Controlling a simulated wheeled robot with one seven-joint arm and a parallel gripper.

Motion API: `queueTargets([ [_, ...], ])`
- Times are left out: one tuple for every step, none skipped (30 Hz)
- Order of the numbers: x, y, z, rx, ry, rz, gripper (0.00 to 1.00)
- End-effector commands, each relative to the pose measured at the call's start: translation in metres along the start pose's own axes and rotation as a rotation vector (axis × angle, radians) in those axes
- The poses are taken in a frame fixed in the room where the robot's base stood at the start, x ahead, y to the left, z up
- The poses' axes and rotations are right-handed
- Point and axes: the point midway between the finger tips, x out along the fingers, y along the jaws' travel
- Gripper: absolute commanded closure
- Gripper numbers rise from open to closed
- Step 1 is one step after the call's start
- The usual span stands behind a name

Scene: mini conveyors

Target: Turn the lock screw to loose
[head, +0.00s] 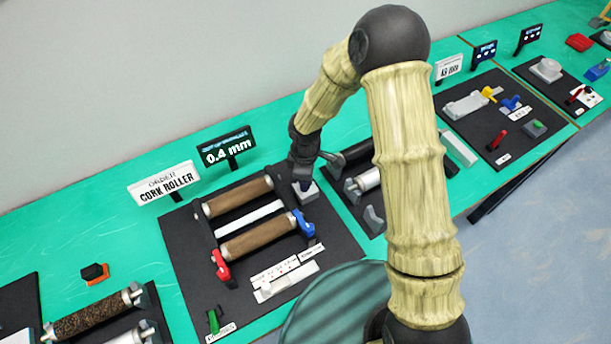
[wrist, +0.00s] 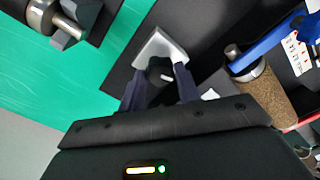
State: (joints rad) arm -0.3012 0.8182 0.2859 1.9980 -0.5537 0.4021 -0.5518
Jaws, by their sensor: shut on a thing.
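The lock screw appears to be the dark round knob (wrist: 160,72) on a light grey block (wrist: 158,46), in the wrist view. My gripper (wrist: 161,80) has its two dark blue fingers on either side of this knob and is shut on it. In the head view my gripper (head: 303,184) points down at the grey block (head: 308,194) at the right back of the cork roller board. The fingers mostly hide the knob there. I cannot make out any loose or tight marking.
The board (head: 180,240) carries two brown rollers, a blue lever (head: 304,224), a red lever (head: 220,265) and a green lever (head: 213,321). The blue lever (wrist: 270,45) is close to my gripper's right in the wrist view. A neighbouring board with rollers stands at the right.

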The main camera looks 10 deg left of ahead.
Motion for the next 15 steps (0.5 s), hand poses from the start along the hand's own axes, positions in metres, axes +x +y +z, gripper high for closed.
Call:
queueTargets([
  [-0.0016, 0.0019, -0.0010, -0.005, 0.004, 0.005, 0.90],
  [-0.0016, 0.0019, -0.0010, -0.007, 0.004, 0.005, 0.90],
  [-0.0015, 0.0019, -0.0010, -0.009, 0.004, 0.005, 0.90],
  [-0.0015, 0.0020, -0.0010, -0.010, 0.004, 0.006, 0.90],
  [-0.0015, 0.0020, -0.0010, -0.010, 0.004, 0.006, 0.90],
  [-0.0015, 0.0020, -0.0010, -0.010, 0.004, 0.006, 0.90],
  [-0.0015, 0.0020, -0.0010, -0.010, 0.004, 0.006, 0.90],
  [-0.0015, 0.0020, -0.0010, -0.010, 0.004, 0.006, 0.90],
  [-0.0015, 0.0020, -0.0010, -0.009, 0.004, 0.006, 0.90],
  [-0.0016, 0.0021, -0.0010, -0.009, 0.004, 0.006, 0.90],
  [-0.0016, 0.0021, -0.0011, -0.009, 0.004, 0.006, 0.90],
  [-0.0016, 0.0021, -0.0010, -0.009, 0.004, 0.006, 0.90],
  [-0.0016, 0.0021, -0.0011, -0.009, 0.004, 0.006, 0.64],
  [-0.0016, 0.0021, -0.0010, -0.009, 0.004, 0.006, 0.58],
  [-0.0015, 0.0019, -0.0010, -0.009, 0.003, 0.005, 0.50],
])
